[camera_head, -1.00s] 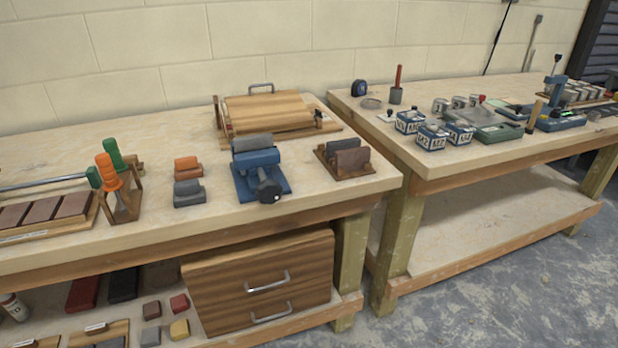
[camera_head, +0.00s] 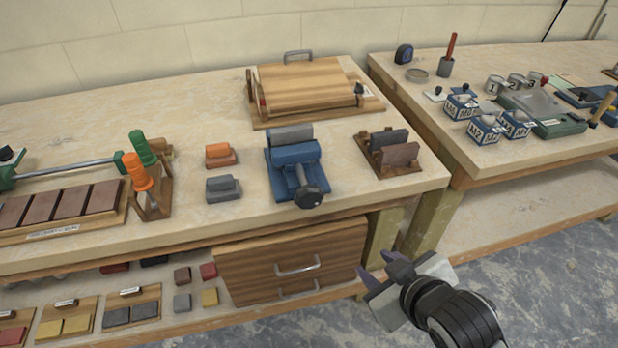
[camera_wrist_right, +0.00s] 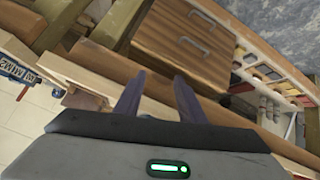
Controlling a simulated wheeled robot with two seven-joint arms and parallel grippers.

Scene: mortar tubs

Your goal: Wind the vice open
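The blue vice (camera_head: 293,157) stands near the front edge of the left bench in the head view. A dark round knob (camera_head: 309,197) sits on the end of its screw, facing the front. A grey block-like part (camera_head: 290,137) lies behind the blue front part; I cannot tell whether it is a jaw or a clamped piece. My right gripper (camera_head: 376,264) is low and right of the vice, in front of the bench and apart from it. Its two purple fingers are spread with nothing between them, as the right wrist view also shows (camera_wrist_right: 157,95). My left gripper is out of view.
A brown holder (camera_head: 390,153) with upright plates stands right of the vice. Orange and grey blocks (camera_head: 223,188) lie left of it. A wooden board (camera_head: 305,88) is behind. A drawer unit (camera_head: 293,262) sits below the bench top. A gap separates the two benches.

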